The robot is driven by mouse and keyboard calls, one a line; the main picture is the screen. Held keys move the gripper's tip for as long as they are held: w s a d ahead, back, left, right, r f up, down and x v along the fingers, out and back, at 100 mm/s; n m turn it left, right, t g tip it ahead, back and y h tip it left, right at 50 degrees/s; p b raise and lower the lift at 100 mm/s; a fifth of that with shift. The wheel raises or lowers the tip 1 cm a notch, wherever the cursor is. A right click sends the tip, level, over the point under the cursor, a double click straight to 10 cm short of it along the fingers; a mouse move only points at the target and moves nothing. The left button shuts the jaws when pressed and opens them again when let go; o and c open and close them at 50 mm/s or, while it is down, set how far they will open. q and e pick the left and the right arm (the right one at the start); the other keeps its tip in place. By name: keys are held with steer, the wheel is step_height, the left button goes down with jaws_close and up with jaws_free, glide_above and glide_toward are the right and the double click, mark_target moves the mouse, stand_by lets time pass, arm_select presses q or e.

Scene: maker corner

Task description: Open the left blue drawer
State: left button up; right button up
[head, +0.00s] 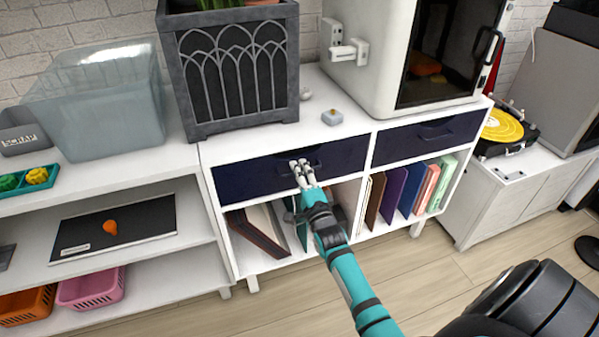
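The left blue drawer (245,178) is a dark navy front in the white cabinet, left of a matching right drawer (425,138). It looks flush with the cabinet. Its dark handle (317,164) is at the middle of the front, partly hidden by my gripper. My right gripper (299,167) reaches up from the lower right, its pale fingertips at the handle. The fingers are close together; I cannot tell whether they grip the handle. My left gripper is not in view.
A planter (232,75), a small grey block (332,117) and a white machine (400,50) stand on the cabinet top (345,128). Books (405,190) fill the shelf below. A clear bin (105,100) is at left. The floor (410,275) in front is free.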

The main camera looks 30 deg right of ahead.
steer(key=shift+w, duration=0.1)
jaws_close()
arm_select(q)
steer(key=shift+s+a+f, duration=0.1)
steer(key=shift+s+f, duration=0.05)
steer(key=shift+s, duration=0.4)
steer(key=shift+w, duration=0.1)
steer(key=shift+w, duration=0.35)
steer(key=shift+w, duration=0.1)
arm_select(e)
steer(key=shift+f, duration=0.1)
